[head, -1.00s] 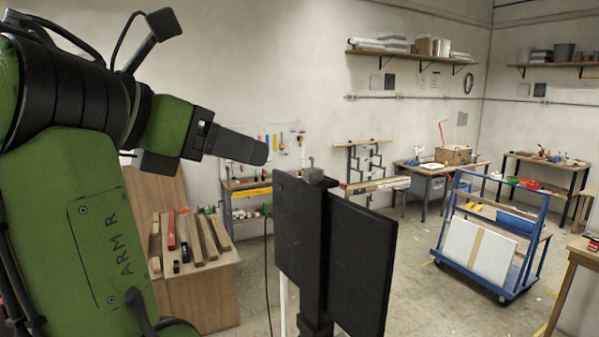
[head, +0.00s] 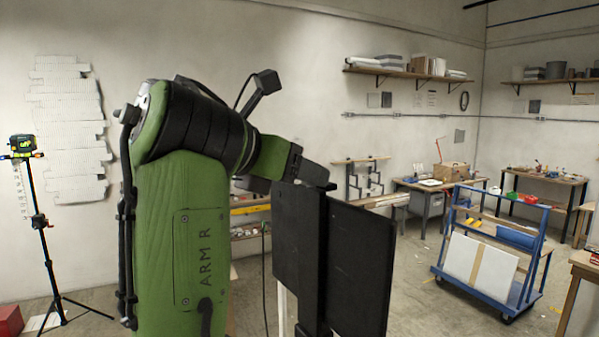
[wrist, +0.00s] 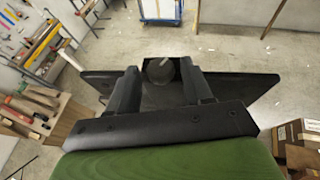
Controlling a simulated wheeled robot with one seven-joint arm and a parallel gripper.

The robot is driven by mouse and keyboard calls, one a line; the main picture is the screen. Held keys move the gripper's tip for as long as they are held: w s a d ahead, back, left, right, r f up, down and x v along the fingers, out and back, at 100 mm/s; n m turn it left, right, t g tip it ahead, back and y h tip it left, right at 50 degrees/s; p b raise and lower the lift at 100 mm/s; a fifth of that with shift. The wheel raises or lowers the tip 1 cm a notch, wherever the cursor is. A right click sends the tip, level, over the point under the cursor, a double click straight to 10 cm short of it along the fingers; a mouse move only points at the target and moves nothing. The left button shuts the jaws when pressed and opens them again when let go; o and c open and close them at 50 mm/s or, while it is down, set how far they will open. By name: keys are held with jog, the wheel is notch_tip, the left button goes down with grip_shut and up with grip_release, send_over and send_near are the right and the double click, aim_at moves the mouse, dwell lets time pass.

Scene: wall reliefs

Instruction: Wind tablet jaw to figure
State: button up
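A black stand has an upright column (head: 311,260) with two dark flat panels, a left one (head: 287,230) and a right one (head: 360,265). I cannot tell which part is the tablet jaw. My gripper (head: 318,175) is at the top of the column in the head view. In the wrist view, a round grey knob (wrist: 160,70) lies between the fingertips of my gripper (wrist: 160,75). The fingers are apart, with a narrow gap seen beside the knob. The knob is hidden in the head view. No figure or scale on the stand is readable.
A tripod device (head: 22,146) with a small lit display stands at the left. A blue cart (head: 490,250) with a white board stands at the right. Wood pieces (wrist: 30,115) lie on a bench, and cardboard boxes (wrist: 300,140) are at lower right in the wrist view.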

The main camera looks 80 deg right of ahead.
jog(key=c, duration=0.8)
jog(key=m+g+y+p, duration=0.2)
jog(key=m+y+p, duration=0.1)
jog(key=m+g+y+p, duration=0.1)
jog(key=shift+w+d+r+m+g, duration=0.1)
jog(key=shift+w+d+m+g, duration=0.2)
jog(key=shift+w+d+m, duration=0.1)
jog(key=o, duration=1)
jog(key=shift+y, duration=0.3)
jog(key=p+v, duration=0.2)
jog(key=v, duration=1)
jog(key=shift+a, duration=0.1)
jog(key=shift+s, duration=0.1)
